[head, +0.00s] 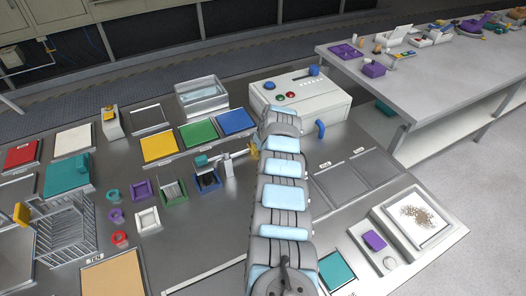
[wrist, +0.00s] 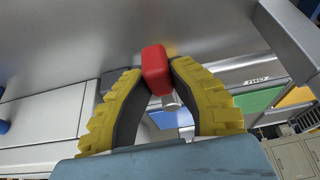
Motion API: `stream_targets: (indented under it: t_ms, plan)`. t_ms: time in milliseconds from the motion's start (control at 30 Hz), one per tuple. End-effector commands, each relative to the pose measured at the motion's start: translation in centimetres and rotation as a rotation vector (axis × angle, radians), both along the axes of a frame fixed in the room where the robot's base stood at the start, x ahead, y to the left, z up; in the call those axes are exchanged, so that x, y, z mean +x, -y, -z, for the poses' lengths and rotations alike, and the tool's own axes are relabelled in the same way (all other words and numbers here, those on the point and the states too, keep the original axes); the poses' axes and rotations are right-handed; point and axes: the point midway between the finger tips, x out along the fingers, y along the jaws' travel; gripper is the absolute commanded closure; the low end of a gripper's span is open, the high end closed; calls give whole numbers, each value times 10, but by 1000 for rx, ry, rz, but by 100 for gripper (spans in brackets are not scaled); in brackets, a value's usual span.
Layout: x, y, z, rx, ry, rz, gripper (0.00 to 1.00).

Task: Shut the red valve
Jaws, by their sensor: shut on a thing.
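The red valve (wrist: 156,70) shows in the wrist view as a red, block-shaped handle at the top centre. A pale metal stub (wrist: 171,102) is just below it. My gripper (wrist: 158,80) has two yellow ridged fingers whose tips close on the two sides of the red handle. In the head view a yellow part of my gripper (head: 253,150) shows left of my arm, near the right end of a short metal pipe (head: 235,156). The red handle cannot be made out in the head view.
A white control box (head: 320,101) with coloured buttons and a blue handle (head: 320,129) stands behind my arm. Yellow, green and blue trays (head: 199,133) lie to the left, with small square frames in front. A wire basket (head: 65,240) stands at far left.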

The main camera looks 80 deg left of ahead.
Motion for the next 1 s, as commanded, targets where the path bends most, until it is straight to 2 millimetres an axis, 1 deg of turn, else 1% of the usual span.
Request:
stream_targets:
  t_ms: [133,167,200,233,267,667,767,1000]
  plan:
    - [1,1,2,-2,1,1,100]
    - [1,1,2,-2,1,1,76]
    - [1,1,2,-2,1,1,64]
    - [1,1,1,-1,1,1,56]
    - [1,1,1,-1,1,1,50]
    - [2,1,-3,1,1,2,50]
    - [4,3,-9,4,2,3,50]
    - [6,13,-32,2,0,3,50]
